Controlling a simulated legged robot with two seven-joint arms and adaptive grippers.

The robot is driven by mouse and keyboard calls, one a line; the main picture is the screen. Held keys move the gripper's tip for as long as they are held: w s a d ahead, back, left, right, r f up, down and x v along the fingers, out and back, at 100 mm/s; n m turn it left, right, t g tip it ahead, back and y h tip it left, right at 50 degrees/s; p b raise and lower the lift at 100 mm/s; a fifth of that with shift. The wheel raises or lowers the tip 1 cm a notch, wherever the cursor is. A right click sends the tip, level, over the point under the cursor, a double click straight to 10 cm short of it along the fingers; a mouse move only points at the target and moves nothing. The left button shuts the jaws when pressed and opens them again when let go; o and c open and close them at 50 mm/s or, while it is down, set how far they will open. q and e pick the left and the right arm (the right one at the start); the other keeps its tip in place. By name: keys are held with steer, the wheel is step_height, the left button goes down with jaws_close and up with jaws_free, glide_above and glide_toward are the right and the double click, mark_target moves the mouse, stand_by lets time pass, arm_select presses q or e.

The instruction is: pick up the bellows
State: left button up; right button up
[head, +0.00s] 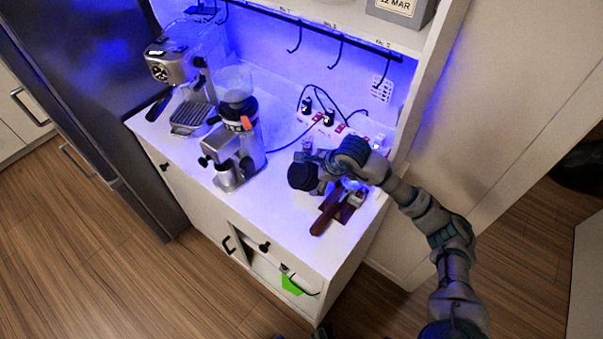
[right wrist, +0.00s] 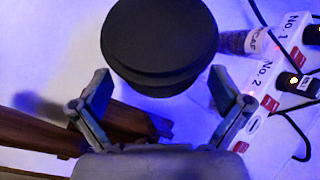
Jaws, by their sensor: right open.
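The bellows (right wrist: 160,45) is a black round piece at the top middle of the right wrist view. It also shows as a short black cylinder (head: 302,177) on the right part of the white counter in the head view. My right gripper (right wrist: 161,92) is open, with one finger on each side of the bellows' near edge. I cannot tell whether the fingers touch it. In the head view my right gripper (head: 313,160) reaches in from the right, and my wrist hides part of the spot.
A dark-brown wooden handle (head: 322,220) lies close by on the counter. A power strip (right wrist: 270,95) with plugs and cables lies behind, beside a small labelled tube (right wrist: 245,42). The grinder (head: 238,130) and espresso machine (head: 190,75) stand left. Hooks hang above.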

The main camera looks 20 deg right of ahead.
steer(key=x, duration=0.3)
steer(key=shift+d+r, duration=0.1)
steer(key=shift+r, duration=0.05)
steer(key=c, duration=0.9)
